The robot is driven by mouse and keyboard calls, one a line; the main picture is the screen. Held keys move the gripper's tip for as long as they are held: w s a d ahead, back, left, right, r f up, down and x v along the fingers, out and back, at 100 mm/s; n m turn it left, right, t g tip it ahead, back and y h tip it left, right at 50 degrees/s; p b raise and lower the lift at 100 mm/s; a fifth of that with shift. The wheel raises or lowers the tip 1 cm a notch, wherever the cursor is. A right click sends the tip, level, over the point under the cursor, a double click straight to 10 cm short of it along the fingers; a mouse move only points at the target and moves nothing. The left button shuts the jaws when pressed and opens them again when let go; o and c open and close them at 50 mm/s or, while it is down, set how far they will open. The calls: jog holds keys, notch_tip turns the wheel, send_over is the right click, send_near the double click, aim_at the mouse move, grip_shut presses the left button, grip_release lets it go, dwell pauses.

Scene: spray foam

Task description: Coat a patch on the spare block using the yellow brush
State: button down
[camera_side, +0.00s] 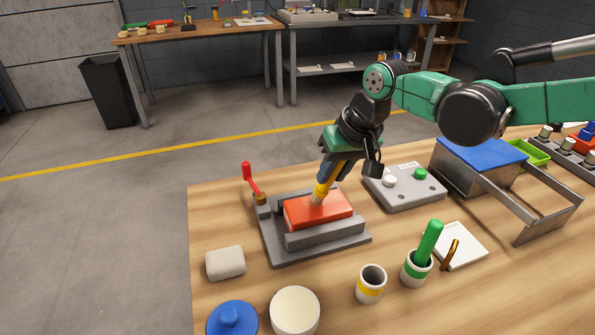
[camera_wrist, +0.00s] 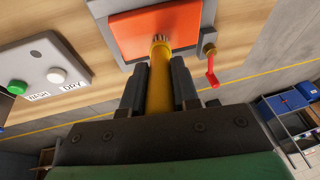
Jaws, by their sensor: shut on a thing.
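My gripper (camera_side: 331,172) is shut on the yellow brush (camera_side: 322,189), which points down. The brush also shows between the two fingers in the wrist view (camera_wrist: 160,85). Its bristle tip is at the top face of an orange-red block (camera_side: 330,212); it appears to touch, but exact contact is hard to tell. The orange-red block sits in a grey vise (camera_side: 325,240) with a red-handled crank; it also shows in the wrist view (camera_wrist: 185,22). A plain grey block (camera_side: 225,263) lies on the table left of the vise. Which block is the spare is not marked.
A yellow-banded cup (camera_side: 370,284) stands empty; a green-banded cup (camera_side: 416,268) holds a green brush (camera_side: 430,240). A cream round pot (camera_side: 295,310) and blue lid (camera_side: 232,318) are in front. A control box (camera_side: 405,187) with buttons and a blue-topped bin (camera_side: 480,165) stand right.

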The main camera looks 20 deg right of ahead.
jog(key=shift+a, duration=2.8)
jog(key=shift+s+d, duration=0.2)
jog(key=shift+d, duration=1.6)
jog(key=shift+s+d, duration=0.25)
jog(key=shift+d, duration=1.55)
jog(key=shift+s+d, duration=0.2)
jog(key=shift+d, duration=1.6)
notch_tip(320, 180, up, 8)
jog(key=shift+a, duration=0.1)
jog(key=shift+w+f, duration=0.25)
jog(key=shift+w, duration=0.25)
jog(key=shift+w+f, duration=0.25)
jog(key=shift+w, duration=0.25)
